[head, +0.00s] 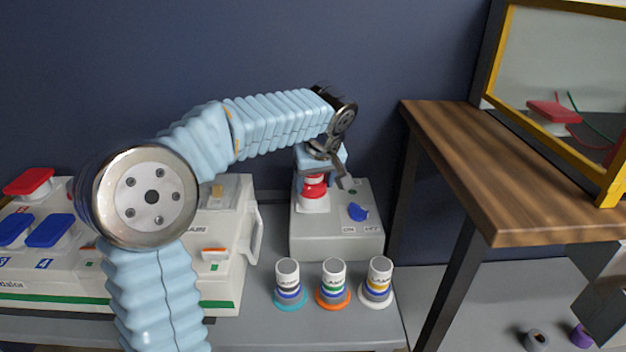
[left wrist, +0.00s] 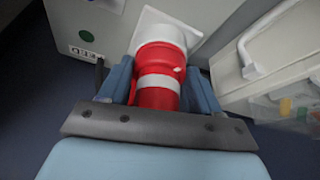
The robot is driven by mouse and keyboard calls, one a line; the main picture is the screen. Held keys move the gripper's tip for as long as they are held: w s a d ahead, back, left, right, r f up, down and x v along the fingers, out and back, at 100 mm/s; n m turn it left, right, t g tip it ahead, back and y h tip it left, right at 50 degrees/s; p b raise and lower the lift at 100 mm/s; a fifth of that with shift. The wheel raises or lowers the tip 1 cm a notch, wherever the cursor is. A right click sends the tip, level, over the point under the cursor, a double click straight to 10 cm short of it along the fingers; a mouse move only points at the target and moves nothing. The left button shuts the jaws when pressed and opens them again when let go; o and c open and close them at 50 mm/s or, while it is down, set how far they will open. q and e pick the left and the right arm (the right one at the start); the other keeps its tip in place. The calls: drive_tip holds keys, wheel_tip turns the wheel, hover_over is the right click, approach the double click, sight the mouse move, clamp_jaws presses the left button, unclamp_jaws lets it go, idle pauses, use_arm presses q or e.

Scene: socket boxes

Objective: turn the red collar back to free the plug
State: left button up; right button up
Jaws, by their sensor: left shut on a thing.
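The red collar (head: 314,190) sits on a white socket base on top of the grey socket box (head: 337,243). In the left wrist view the wide red collar (left wrist: 160,60) is against the white socket flange (left wrist: 165,27). The red plug (left wrist: 157,98) with its pale band reaches from it toward my palm. The finger contact is partly hidden. My right gripper is not clearly in view.
A blue ON/OFF switch (head: 358,212) is right of the socket. Three labelled cylinders, one with a green band (head: 333,280), stand in front. A white box with blue covers (head: 48,230) is at left. A wooden shelf (head: 500,170) rises close on the right.

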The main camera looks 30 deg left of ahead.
use_arm(q)
drive_tip(key=shift+w+d+n+g+y, duration=0.15)
drive_tip(key=shift+n+g+y, duration=0.35)
drive_tip(key=shift+n, duration=1.2)
drive_tip(key=o, duration=1.1)
drive_tip(key=shift+c, duration=0.2)
drive_tip(key=p+v, duration=0.3)
drive_tip(key=v, duration=1)
drive_tip(key=shift+w+r, duration=0.15)
drive_tip(key=shift+r, duration=0.35)
